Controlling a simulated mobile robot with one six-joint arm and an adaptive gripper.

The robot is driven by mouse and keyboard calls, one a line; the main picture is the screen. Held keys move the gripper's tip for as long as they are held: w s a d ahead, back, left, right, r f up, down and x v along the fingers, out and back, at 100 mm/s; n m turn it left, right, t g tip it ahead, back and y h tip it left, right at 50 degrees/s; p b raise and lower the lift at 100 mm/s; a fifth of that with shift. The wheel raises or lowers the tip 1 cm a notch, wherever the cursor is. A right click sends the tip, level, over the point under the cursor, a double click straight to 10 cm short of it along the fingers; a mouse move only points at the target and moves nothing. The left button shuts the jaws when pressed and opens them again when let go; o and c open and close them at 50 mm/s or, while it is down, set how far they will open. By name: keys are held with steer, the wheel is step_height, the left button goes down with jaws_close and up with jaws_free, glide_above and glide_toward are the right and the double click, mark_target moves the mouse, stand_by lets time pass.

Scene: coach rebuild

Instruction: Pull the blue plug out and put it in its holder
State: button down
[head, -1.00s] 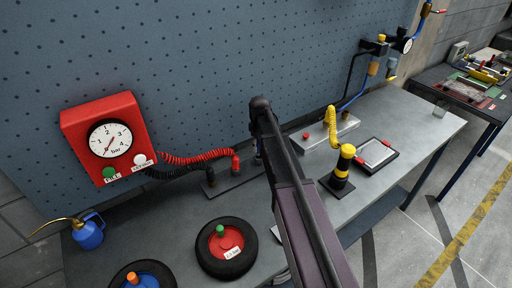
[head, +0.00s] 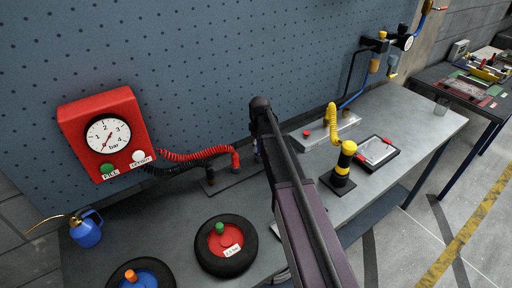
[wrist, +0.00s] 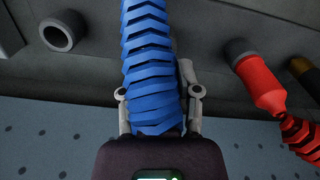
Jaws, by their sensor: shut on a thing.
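In the wrist view a thick blue coiled hose (wrist: 148,50) runs down the middle, between the two fingers of my gripper (wrist: 156,92). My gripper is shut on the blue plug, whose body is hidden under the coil. I cannot tell whether the plug is seated or free. A grey round empty socket or ring (wrist: 63,31) shows at the upper left, apart from my gripper. In the head view my arm covers the gripper and nearly all of the blue plug; I cannot make out the holder for certain.
A red plug (wrist: 262,88) with a red coil stands right of my gripper in the wrist view. In the head view are a red gauge box (head: 73,122), a yellow coil (head: 331,120) on a black-yellow stand (head: 343,160), two wheels (head: 205,260), and a framed tablet (head: 378,151).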

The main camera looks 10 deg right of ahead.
steer(key=shift+f+b, duration=0.8)
steer(key=shift+f, duration=0.05)
steer(key=shift+c, duration=1.1)
jaws_free()
steer(key=shift+r, duration=0.1)
steer(key=shift+w+r+p, duration=0.1)
steer(key=shift+r+p, duration=0.65)
steer(key=shift+p, duration=0.1)
step_height(320, 180, up, 8)
steer(key=p, duration=0.7)
steer(key=shift+f+p, duration=0.25)
steer(key=shift+p, duration=0.05)
steer(key=shift+r, duration=0.25)
